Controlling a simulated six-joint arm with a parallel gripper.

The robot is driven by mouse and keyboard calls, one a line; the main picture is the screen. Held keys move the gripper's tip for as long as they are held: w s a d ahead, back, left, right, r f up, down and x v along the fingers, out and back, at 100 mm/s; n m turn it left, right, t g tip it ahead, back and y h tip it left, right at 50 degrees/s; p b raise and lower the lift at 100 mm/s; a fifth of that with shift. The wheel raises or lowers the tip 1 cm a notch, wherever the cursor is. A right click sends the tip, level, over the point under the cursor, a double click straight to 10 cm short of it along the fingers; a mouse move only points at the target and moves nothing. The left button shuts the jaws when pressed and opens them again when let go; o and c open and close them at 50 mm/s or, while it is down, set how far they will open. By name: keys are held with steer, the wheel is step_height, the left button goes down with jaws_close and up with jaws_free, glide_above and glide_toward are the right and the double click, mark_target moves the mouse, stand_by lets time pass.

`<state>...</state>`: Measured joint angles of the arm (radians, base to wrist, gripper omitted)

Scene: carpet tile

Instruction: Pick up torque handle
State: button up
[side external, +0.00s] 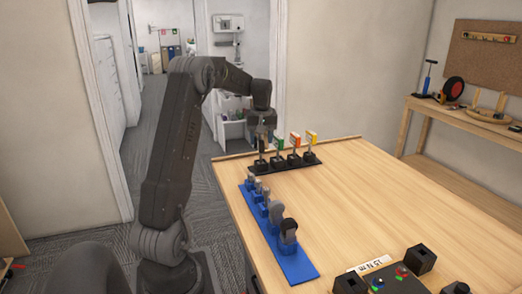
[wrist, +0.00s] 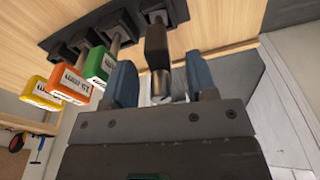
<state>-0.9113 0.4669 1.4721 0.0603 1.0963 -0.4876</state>
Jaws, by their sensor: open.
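A dark handle with a metal end (wrist: 157,48) stands in a socket of the black rack at the far edge of the table; I take it to be the torque handle, though no label shows. In the wrist view it lies between the two blue-grey fingers of my gripper (wrist: 162,84), with a visible gap on both sides. My gripper (side external: 263,136) is open and points down over the left end of the rack (side external: 312,165). In the side view my gripper partly hides the handle.
Green (side external: 279,143), orange (side external: 295,139) and yellow (side external: 311,136) tagged tools stand in the same rack, right of my gripper. A blue rack (side external: 297,268) with several items runs along the table's left edge. A black control box (side external: 390,280) sits in front. The middle of the table is clear.

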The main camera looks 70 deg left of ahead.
steer(key=shift+a+f, duration=0.15)
steer(key=shift+f, duration=0.8)
jaws_close()
